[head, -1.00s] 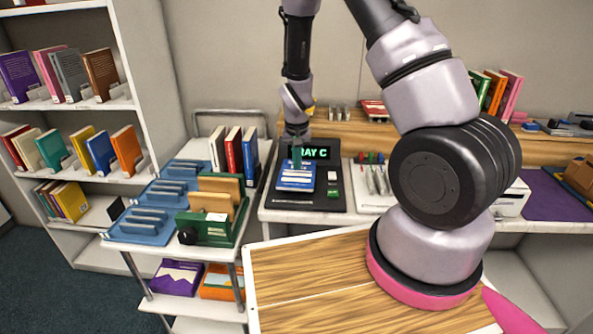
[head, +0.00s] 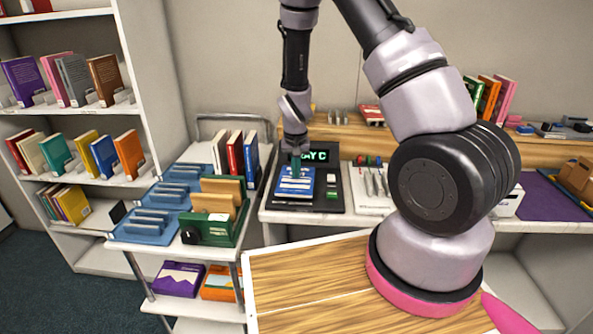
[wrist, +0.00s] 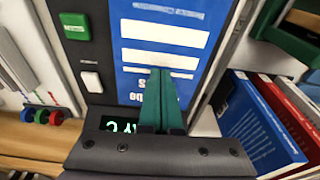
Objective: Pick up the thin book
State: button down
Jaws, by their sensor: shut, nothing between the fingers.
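A thin blue book (head: 294,184) with white label panels lies flat on a black pad (head: 328,204) on the counter. It also fills the upper middle of the wrist view (wrist: 164,48). My gripper (head: 296,168) points down over the book's far part, its narrow teal fingers closed together with nothing between them. In the wrist view the fingers (wrist: 160,88) reach over the book's printed cover. I cannot tell whether the fingertips touch the cover.
A lit sign (head: 322,155) stands behind the book, partly hidden by my gripper. Green and white buttons (head: 332,190) sit right of it. Left is a cart with blue racks (head: 150,226), upright books (head: 235,150) and a green holder (head: 210,230).

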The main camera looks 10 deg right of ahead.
jog(key=shift+s+f, duration=0.25)
jog(key=shift+s, duration=0.15)
jog(key=shift+w+d+r, duration=0.1)
jog(key=shift+r, duration=0.55)
jog(key=shift+w, duration=0.1)
